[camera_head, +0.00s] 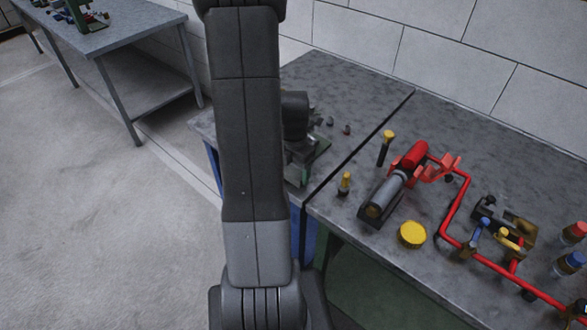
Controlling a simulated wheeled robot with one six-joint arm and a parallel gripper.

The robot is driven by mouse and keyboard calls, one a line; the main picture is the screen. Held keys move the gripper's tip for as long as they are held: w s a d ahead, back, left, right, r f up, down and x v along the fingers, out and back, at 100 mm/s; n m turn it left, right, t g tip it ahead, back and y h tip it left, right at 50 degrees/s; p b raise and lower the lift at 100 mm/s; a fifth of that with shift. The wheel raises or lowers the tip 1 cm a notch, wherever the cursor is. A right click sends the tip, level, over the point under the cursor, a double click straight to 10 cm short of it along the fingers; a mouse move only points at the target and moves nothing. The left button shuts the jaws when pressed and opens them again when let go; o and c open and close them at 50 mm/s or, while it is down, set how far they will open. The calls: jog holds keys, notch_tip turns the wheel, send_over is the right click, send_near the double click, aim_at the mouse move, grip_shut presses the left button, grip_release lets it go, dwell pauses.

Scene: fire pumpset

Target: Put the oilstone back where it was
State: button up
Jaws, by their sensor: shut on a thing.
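My gripper (299,147) is partly hidden behind my own arm, above the right part of the left-hand worktable (345,85). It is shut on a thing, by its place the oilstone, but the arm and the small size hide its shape. A dark green object (308,168) shows just below the gripper near the table's front edge. I cannot tell whether the held thing touches it or the table.
Small dark parts (346,130) lie behind the gripper. The right-hand table holds a red-and-grey pump (397,180), a red pipe (450,215), a yellow disc (412,234), yellow-topped tools (385,148) and several bottles. Another table (115,28) stands far left.

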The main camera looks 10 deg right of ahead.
aim_at(293, 172)
jog(key=shift+f, duration=0.15)
jog(key=shift+f, duration=0.15)
jog(key=o, duration=0.9)
jog(key=shift+o, duration=0.2)
notch_tip(293, 172, up, 13)
jog(key=shift+f, duration=0.2)
